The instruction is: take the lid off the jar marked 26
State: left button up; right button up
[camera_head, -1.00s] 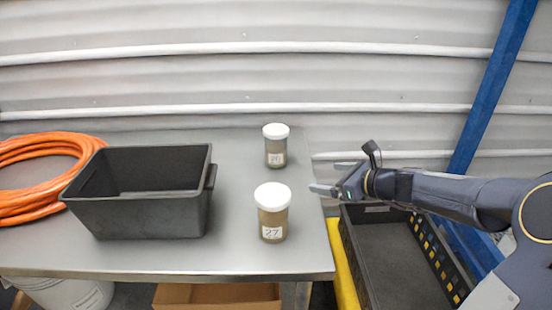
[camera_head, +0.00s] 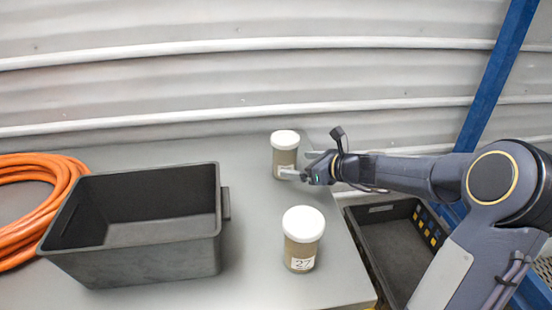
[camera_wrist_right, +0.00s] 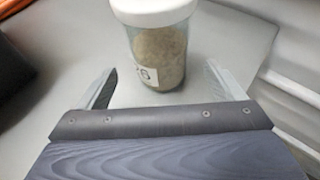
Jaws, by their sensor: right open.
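The jar marked 26 (camera_head: 284,158) stands upright at the back of the table, with its white lid (camera_head: 285,139) on. It also shows in the right wrist view (camera_wrist_right: 160,58), filled with grey-brown material, with part of its label readable as a 6; the lid (camera_wrist_right: 152,10) is cut by the top edge there. My right gripper (camera_head: 297,164) is open at the jar's right side. In the wrist view its two fingers (camera_wrist_right: 160,82) point toward the jar's body, one to each side, with the jar just ahead of or between the tips. My left gripper is not in view.
A second lidded jar marked 27 (camera_head: 302,240) stands nearer the front. A black bin (camera_head: 150,262) is to the left, with an orange hose (camera_head: 40,215) beyond it. A dark crate (camera_head: 395,255) sits right of the table (camera_head: 250,280). A corrugated wall is behind.

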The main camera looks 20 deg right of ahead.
aim_at(285, 163)
jog(key=shift+w+a+f, duration=0.2)
jog(key=shift+w+f, duration=0.05)
jog(key=shift+w, duration=0.15)
jog(key=x, duration=0.5)
jog(key=shift+w+f, duration=0.1)
jog(key=shift+w, duration=0.2)
jog(key=c, duration=1.3)
jog(key=shift+o, duration=0.2)
notch_tip(285, 163, up, 28)
jog(key=p, duration=1)
